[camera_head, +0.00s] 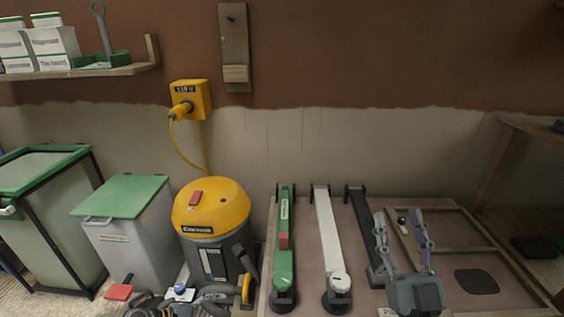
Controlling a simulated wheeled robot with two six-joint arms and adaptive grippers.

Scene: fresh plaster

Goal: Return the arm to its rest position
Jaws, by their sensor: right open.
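My right gripper (400,215) shows at the lower right. Its two purple-grey fingers point up the picture and stand apart, with nothing between them. It is in front of the wooden-framed panel (457,222) and to the right of a black long-handled tool (362,222), whose lower part is close beside the gripper in the picture. I cannot tell whether the gripper touches anything.
A green tool (284,220) and a white one (325,235) lie left of the black one. A yellow-topped vacuum (212,207), a green-lidded bin (122,195) and low clutter (180,292) are at left. A wooden rack (520,125) stands at right.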

